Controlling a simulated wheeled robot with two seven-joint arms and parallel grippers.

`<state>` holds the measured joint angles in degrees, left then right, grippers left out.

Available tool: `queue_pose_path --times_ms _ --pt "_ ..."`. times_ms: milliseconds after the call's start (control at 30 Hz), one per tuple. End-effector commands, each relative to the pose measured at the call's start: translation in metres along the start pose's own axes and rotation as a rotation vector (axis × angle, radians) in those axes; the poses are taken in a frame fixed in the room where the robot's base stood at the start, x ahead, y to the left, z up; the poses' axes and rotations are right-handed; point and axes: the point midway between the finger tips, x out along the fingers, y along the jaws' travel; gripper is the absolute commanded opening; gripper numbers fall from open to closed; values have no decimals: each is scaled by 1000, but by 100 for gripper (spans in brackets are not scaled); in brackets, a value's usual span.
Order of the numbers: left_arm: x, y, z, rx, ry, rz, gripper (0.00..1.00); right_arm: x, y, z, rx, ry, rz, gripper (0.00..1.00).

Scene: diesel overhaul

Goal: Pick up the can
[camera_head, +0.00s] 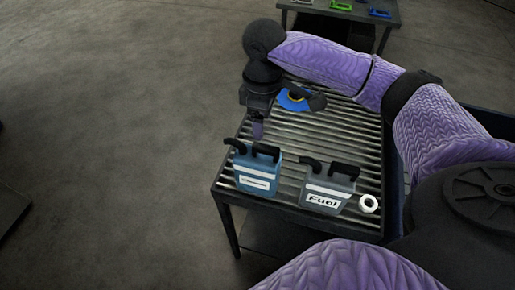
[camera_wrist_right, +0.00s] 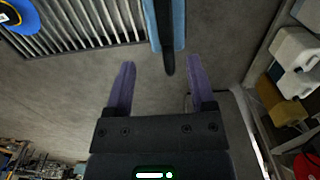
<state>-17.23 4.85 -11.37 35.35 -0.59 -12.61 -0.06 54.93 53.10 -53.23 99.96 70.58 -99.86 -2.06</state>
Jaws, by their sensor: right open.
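A blue can (camera_head: 257,174) with a white label, a black handle and a black spout stands upright at the near left corner of a slatted metal table (camera_head: 338,135). A grey can (camera_head: 326,192) marked "Fuel" stands to its right. My right gripper (camera_head: 257,132) points down just behind the blue can's handle, apart from it as far as I can tell. In the wrist view the open purple fingers (camera_wrist_right: 160,65) are empty, and part of the blue can (camera_wrist_right: 179,22) with a black part shows just beyond their tips. My left gripper is out of view.
A white ring-shaped roll (camera_head: 369,203) lies right of the grey can. A blue disc-like tool (camera_head: 293,101) lies behind my right gripper. Another table (camera_head: 345,14) with small coloured items stands at the back.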

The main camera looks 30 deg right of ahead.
Motion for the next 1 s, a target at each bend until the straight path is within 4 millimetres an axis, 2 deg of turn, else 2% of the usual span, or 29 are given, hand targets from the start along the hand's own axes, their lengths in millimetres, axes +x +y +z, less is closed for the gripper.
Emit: queue_pose_path --times_ms 100,233,433,533,700,767,1000 --pt "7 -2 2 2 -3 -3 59 26 -1 0 1 -4 -4 71" --pt "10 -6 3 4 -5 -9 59 45 -2 -2 1 -2 -2 71" --pt "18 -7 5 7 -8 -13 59 84 -7 -8 0 -1 -1 71" --pt "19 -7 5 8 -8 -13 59 90 -7 -8 -1 1 1 71" --pt "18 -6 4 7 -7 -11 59 90 -7 -8 -1 2 1 71" --pt "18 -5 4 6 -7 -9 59 90 -7 -8 -1 2 1 60" --pt "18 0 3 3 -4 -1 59 90 -7 -8 -1 2 1 9"
